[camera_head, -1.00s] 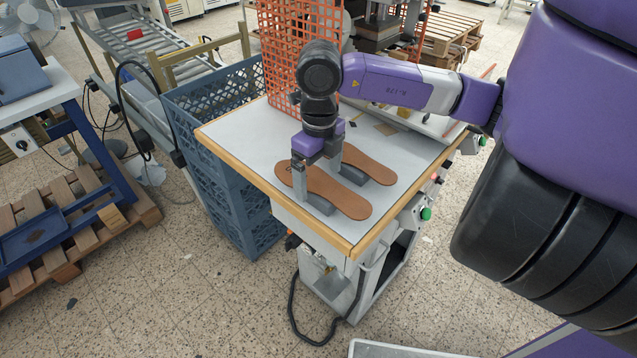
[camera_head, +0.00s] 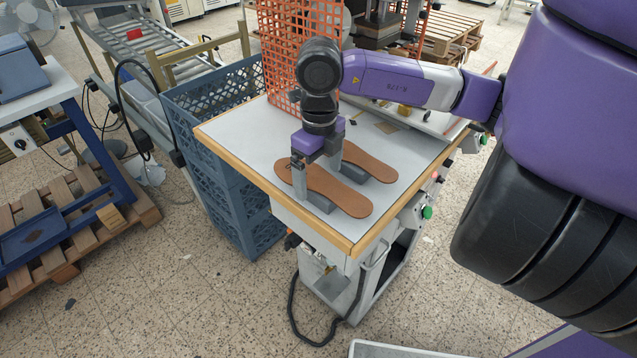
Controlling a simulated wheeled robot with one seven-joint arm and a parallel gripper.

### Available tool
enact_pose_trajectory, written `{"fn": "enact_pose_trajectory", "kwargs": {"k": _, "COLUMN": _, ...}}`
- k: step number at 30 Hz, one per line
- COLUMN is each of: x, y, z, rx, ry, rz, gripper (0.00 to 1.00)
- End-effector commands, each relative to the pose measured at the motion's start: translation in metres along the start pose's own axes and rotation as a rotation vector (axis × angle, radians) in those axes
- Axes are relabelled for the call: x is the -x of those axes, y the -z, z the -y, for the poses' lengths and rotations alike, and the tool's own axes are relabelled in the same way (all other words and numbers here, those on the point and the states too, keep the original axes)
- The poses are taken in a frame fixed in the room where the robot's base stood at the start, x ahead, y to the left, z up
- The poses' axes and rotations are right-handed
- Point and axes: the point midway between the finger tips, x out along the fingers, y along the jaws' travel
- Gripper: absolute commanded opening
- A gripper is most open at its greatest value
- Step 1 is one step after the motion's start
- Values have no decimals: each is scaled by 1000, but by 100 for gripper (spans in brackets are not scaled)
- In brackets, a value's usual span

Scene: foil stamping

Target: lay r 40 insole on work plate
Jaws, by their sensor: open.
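Two brown insoles lie flat on the white table top. The near insole (camera_head: 342,196) is close to the table's front wooden edge. The far insole (camera_head: 368,163) lies behind it, roughly parallel. My gripper (camera_head: 315,195) points down at the near insole with its fingers apart, one finger at its left side and the other farther back between the two insoles. I cannot tell whether the fingers touch it. Markings that would tell the insoles apart are too small to read. The work plate cannot be clearly made out behind my arm.
The white table (camera_head: 262,150) has a wooden rim. Blue crates (camera_head: 235,185) stand against its left side, and an orange mesh guard (camera_head: 285,50) rises at the back. The table's left part is clear.

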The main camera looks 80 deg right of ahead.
Motion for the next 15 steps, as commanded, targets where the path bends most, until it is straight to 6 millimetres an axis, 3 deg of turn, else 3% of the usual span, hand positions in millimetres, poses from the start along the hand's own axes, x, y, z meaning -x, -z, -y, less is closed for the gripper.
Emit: {"fn": "enact_pose_trajectory", "kwargs": {"k": 15, "x": -1, "y": 0, "z": 0, "rx": 0, "ry": 0, "rz": 0, "gripper": 95}}
